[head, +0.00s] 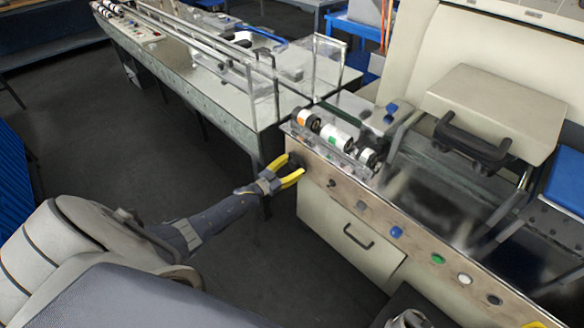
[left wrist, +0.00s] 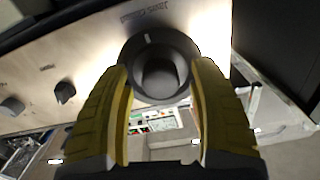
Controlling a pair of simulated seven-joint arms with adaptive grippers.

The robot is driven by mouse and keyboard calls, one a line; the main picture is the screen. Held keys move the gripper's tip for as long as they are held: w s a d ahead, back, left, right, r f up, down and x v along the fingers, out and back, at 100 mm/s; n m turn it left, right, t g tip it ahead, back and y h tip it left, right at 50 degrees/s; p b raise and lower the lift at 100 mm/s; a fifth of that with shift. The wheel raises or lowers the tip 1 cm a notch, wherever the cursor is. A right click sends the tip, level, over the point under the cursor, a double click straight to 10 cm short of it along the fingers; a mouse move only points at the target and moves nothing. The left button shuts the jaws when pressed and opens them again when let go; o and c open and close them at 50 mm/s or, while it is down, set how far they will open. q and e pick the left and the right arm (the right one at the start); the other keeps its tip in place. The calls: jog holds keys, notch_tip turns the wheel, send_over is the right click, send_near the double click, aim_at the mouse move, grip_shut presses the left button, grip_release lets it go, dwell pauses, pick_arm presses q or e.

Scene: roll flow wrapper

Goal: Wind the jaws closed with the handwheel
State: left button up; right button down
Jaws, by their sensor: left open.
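The handwheel (left wrist: 160,62) is a dark round knob with a white mark on its rim, set on the pale front panel. In the left wrist view it sits between the two yellow fingers of my left gripper (left wrist: 163,72). The fingers are apart, one on each side of the knob; I cannot tell whether they touch it. In the head view my left gripper (head: 296,165) is at the left end of the machine's front panel (head: 345,187), and the knob is mostly hidden there. I cannot make out the jaws.
Several smaller knobs (left wrist: 64,91) and buttons (head: 437,259) run along the panel. Above it are rolls (head: 335,136) and a dark handle (head: 470,143). A drawer (head: 350,240) is below. A long conveyor table (head: 215,85) stands behind left. The floor (head: 100,135) at left is clear.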

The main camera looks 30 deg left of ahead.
pick_arm(q)
jog(key=v, duration=1.2)
dwell(0.4)
jog(key=s+a+f+g+y, duration=0.2)
jog(key=s+f, duration=0.1)
jog(key=f, duration=0.5)
jog(key=s+a+f+g+y, duration=0.2)
jog(key=f, duration=0.5)
jog(key=s+d+f+g+y, duration=0.1)
jog(key=s+f+g, duration=0.2)
jog(key=s+f, duration=0.45)
jog(key=s+d+f+g, duration=0.2)
jog(key=s+f, duration=0.5)
jog(key=f, duration=0.1)
jog(key=s+d+f+g, duration=0.2)
jog(key=s+d+f, duration=0.25)
jog(key=s, duration=0.45)
jog(key=s+d+f+g, duration=0.3)
jog(key=s+f, duration=0.3)
jog(key=s, duration=0.2)
jog(key=s+d+f+n+g+h, duration=0.1)
jog(key=s+d+f+g, duration=0.1)
jog(key=s+d, duration=1.1)
jog(key=s+f, duration=0.1)
jog(key=s, duration=0.2)
jog(key=shift+d+f, duration=0.2)
jog(key=shift+d, duration=0.2)
